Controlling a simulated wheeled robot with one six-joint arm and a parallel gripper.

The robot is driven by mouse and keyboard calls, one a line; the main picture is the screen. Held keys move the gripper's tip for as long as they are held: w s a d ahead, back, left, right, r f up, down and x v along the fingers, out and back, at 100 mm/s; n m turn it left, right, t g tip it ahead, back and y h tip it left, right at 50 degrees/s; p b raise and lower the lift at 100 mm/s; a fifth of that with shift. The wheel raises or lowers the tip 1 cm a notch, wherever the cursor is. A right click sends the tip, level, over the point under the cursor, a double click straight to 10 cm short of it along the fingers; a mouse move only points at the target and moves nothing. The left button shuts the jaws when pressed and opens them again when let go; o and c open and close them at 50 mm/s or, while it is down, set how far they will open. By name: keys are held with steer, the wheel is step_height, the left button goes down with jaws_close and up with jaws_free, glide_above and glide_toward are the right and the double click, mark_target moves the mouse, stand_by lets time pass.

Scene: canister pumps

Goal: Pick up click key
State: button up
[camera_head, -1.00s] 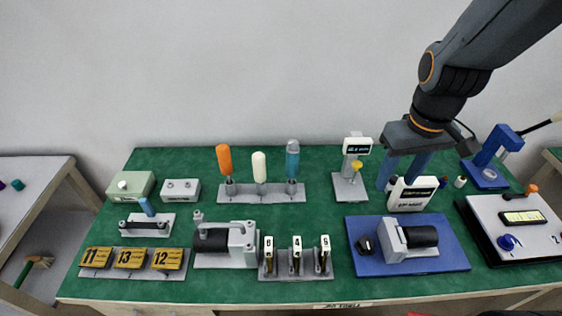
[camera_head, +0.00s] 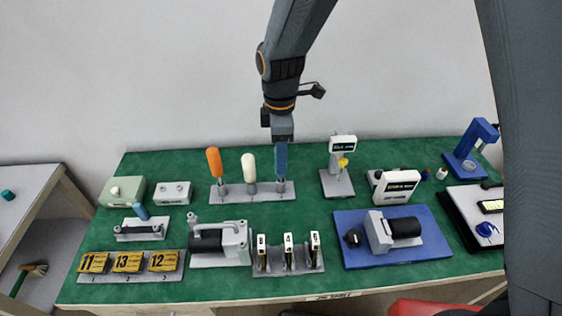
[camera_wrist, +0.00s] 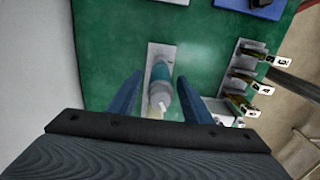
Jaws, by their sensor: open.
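Three upright tools with handles stand in a grey rack (camera_head: 233,198): an orange-handled one (camera_head: 214,161), a white-handled one (camera_head: 249,167) and a teal-handled one at the right end. No readable label marks the click key. My gripper (camera_head: 281,174) is over the teal-handled tool and hides its handle in the head view. In the wrist view the teal handle (camera_wrist: 161,73) stands between the two blue fingers of my open gripper (camera_wrist: 160,84), with a gap on both sides. It still stands in the rack.
Left of the rack are a green box (camera_head: 122,191) and a grey box (camera_head: 174,193). In front are a grey pump (camera_head: 219,244) and a holder with numbered tags (camera_head: 288,255). A scale-like stand (camera_head: 337,183) is close on the right. Bare green mat lies between.

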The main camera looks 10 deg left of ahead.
steer(key=shift+f+p, duration=0.7)
steer(key=shift+f, duration=1.25)
jaws_close()
